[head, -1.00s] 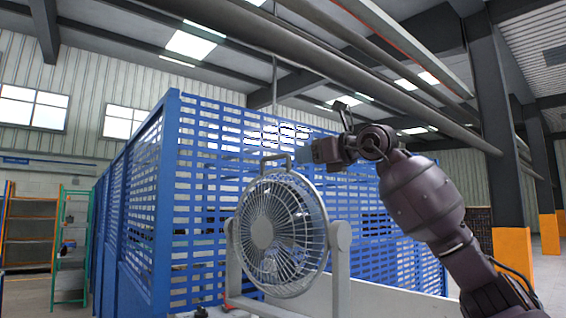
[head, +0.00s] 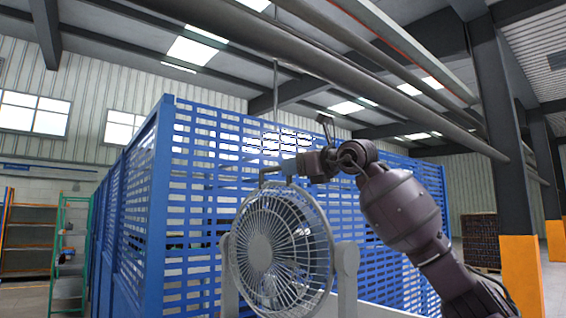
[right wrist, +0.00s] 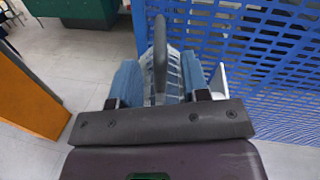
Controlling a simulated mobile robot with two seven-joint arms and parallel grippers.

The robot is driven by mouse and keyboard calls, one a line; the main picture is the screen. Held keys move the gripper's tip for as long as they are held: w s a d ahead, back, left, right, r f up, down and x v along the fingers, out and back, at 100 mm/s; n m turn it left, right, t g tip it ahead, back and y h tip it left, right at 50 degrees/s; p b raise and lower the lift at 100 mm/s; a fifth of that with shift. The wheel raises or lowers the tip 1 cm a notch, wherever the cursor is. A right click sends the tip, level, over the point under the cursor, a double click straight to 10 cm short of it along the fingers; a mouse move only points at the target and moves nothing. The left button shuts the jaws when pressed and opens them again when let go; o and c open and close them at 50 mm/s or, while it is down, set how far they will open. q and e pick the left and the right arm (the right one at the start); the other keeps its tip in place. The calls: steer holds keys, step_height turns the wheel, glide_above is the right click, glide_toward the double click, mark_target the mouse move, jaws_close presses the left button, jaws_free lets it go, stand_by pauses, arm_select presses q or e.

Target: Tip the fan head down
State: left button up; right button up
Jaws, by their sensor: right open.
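The grey fan (head: 262,252) stands in front of the blue slatted enclosure in the head view. Its round wire-guarded head hangs between two side uprights, with a carrying handle (head: 264,176) on top. My right gripper (head: 283,168) is at this handle. In the right wrist view, the handle (right wrist: 160,55) sits between the two blue finger pads of my open right gripper (right wrist: 160,82). I cannot tell whether a pad touches it. The fan's base is below the picture in the head view. My left gripper is not in view.
The blue slatted enclosure (head: 165,200) stands close behind the fan. Shelving (head: 30,235) stands at the far left. An orange-based column (head: 521,275) stands at the right. Open floor shows at the lower left.

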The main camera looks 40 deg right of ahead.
steer(key=w+p, duration=0.1)
steer(key=w, duration=0.3)
steer(key=shift+w+a, duration=0.15)
steer(key=shift+w, duration=0.25)
steer(key=shift+c, duration=0.3)
jaws_close()
